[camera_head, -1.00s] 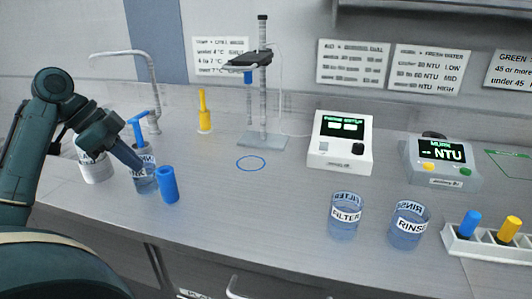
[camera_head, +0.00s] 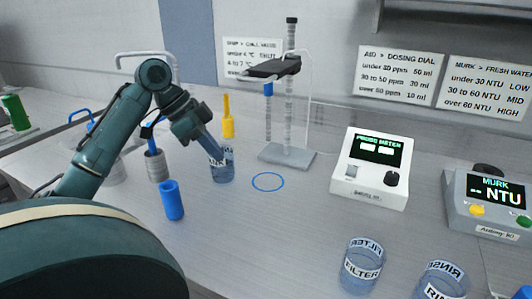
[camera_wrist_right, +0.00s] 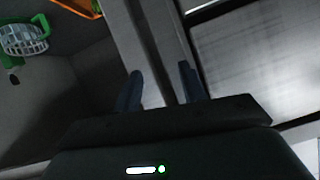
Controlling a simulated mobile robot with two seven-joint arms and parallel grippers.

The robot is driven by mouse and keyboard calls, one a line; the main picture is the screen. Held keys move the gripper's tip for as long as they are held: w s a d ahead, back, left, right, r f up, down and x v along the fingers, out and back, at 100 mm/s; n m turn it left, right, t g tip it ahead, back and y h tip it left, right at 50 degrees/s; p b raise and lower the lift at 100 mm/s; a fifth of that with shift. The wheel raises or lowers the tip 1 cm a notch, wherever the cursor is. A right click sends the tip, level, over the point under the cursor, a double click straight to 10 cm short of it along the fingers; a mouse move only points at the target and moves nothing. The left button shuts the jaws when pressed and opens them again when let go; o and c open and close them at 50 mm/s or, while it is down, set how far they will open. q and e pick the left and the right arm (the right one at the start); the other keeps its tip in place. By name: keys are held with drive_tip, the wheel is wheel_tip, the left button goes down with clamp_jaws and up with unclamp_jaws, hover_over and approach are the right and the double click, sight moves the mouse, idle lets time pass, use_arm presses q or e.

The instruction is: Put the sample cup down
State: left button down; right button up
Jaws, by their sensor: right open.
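The sample cup (camera_head: 223,172), a clear bluish cup with a partly covered label, is at the fingertips of my left gripper (camera_head: 216,151) in the head view. The fingers reach down at its rim and appear shut on it. The cup is upright, just left of the blue ring (camera_head: 268,181) marked on the bench. I cannot tell whether its base touches the bench. My right gripper (camera_wrist_right: 161,88) shows in the right wrist view, open and empty, with its fingers apart.
A stand (camera_head: 288,156) with a clamp rises behind the ring. A blue cylinder (camera_head: 172,201) stands front left, and a yellow bottle (camera_head: 228,124) behind the cup. The probe meter (camera_head: 370,172) and filter cup (camera_head: 362,268) stand right. Bench between ring and meter is clear.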

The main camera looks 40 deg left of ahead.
use_arm(q)
drive_tip(key=w+d+f+p, duration=0.1)
drive_tip(key=w+d+p, duration=0.2)
drive_tip(key=w+d, duration=0.4)
drive_tip(key=shift+w+d+f, duration=0.2)
drive_tip(key=shift+w+f, duration=0.1)
drive_tip(key=shift+w, duration=0.35)
use_arm(e)
drive_tip(key=shift+r+n, duration=0.3)
drive_tip(key=shift+r, duration=0.45)
use_arm(q)
drive_tip(key=c, duration=1.6)
unclamp_jaws()
